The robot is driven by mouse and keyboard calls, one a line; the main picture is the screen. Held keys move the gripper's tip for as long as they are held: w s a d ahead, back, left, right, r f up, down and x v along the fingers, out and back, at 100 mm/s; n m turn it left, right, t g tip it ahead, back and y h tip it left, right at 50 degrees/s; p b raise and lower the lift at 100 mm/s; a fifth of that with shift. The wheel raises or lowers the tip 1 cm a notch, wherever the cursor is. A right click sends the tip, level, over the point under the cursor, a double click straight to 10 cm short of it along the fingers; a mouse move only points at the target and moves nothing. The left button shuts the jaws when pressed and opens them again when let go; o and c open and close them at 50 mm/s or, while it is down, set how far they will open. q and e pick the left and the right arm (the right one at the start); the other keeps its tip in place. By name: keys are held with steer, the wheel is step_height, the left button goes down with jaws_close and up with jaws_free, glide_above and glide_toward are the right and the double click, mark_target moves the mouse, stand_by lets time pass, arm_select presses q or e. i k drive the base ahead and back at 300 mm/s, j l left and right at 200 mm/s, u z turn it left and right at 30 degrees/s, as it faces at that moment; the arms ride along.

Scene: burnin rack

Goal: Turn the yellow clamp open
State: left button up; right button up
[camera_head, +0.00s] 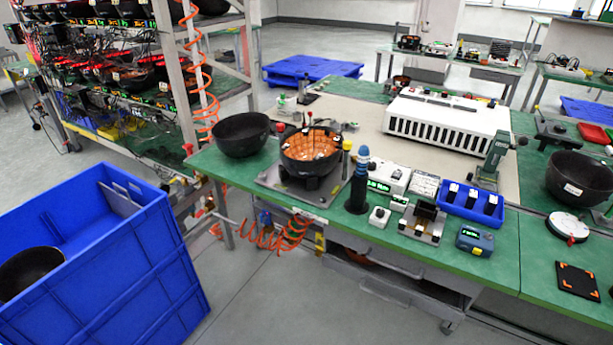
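A black bowl with an orange inside (313,147) sits in a fixture (290,188) near the front edge of the green workbench. A small upright part with a yellow top (347,145) stands at the right side of this bowl and looks like the yellow clamp. It is too small to tell how it is turned. A red-topped part (309,115) shows at the bowl's back rim. Neither of my grippers is in view.
A plain black bowl (241,134) stands left of the fixture. A dark blue-topped cylinder (359,185), small instruments and a blue tray (471,207) stand to the right. A blue crate (115,262) is on the floor at front left, beside a rack.

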mark_target(347, 147)
steer(key=i+j, duration=0.15)
steer(key=j, duration=0.15)
steer(key=i+j, duration=0.2)
steer(key=j, duration=0.15)
steer(key=i+j, duration=0.15)
steer(key=j, duration=0.15)
steer(key=i+j+z, duration=0.3)
steer(key=j, duration=0.25)
steer(key=j+z, duration=0.1)
steer(key=j, duration=0.15)
steer(key=i, duration=0.05)
